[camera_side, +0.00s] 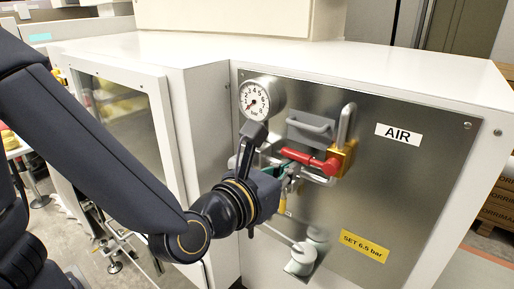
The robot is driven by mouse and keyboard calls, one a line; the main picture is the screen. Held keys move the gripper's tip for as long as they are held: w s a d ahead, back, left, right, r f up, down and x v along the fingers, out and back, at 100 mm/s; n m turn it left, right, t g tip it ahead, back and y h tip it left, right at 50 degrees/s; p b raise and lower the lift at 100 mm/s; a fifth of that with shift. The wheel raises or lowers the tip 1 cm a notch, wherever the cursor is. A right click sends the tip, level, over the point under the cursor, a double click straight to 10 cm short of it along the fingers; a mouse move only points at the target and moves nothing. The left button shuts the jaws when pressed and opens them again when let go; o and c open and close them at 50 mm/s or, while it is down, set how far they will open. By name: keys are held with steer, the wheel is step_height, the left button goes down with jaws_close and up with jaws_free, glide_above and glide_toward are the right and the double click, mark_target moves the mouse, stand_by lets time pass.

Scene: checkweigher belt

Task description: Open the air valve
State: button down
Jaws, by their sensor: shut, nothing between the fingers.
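The red valve handle (309,158) lies roughly level across the steel panel, below a grey bracket (311,129). A brass padlock (342,158) with a tall steel shackle (347,122) sits at the handle's right end. I cannot tell whether the shackle is locked. My gripper (290,181) is shut and empty, just below and left of the handle. Its wrist and fingers hide much of the valve body, and I cannot tell whether they touch it.
A white AIR label (398,134) and a yellow "SET 6.5 bar" label (364,246) are on the panel (420,190). A pale knob with a rod (302,256) sticks out low on it. A windowed cabinet door (125,125) stands at the left. The panel's right side is clear.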

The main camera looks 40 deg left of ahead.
mark_target(308, 129)
steer(key=shift+a+r+m, duration=0.1)
steer(key=shift+r+m, duration=0.2)
steer(key=shift+m, duration=0.2)
stand_by(0.3)
step_height(308, 129, up, 2)
steer(key=m, duration=0.3)
steer(key=shift+r+y, duration=0.25)
steer(key=shift+y, duration=0.15)
steer(key=r+m, duration=0.1)
steer(key=m, duration=0.1)
steer(key=d+r+m, duration=0.1)
steer(key=m, duration=0.1)
steer(key=d+r+m+y, duration=0.1)
steer(key=m, duration=0.2)
steer(key=shift+r+t, duration=0.3)
steer(key=shift+r, duration=0.05)
steer(key=shift+d+r+m+y, duration=0.15)
steer(key=shift+d+r+m, duration=0.15)
steer(key=shift+m, duration=0.3)
steer(key=shift+d+r+m+y, duration=0.15)
steer(key=shift+d+m, duration=0.1)
steer(key=shift+m, duration=0.35)
steer(key=shift+d+r, duration=0.35)
steer(key=shift+d, duration=0.3)
steer(key=shift+d+r, duration=0.1)
steer(key=shift+d, duration=0.15)
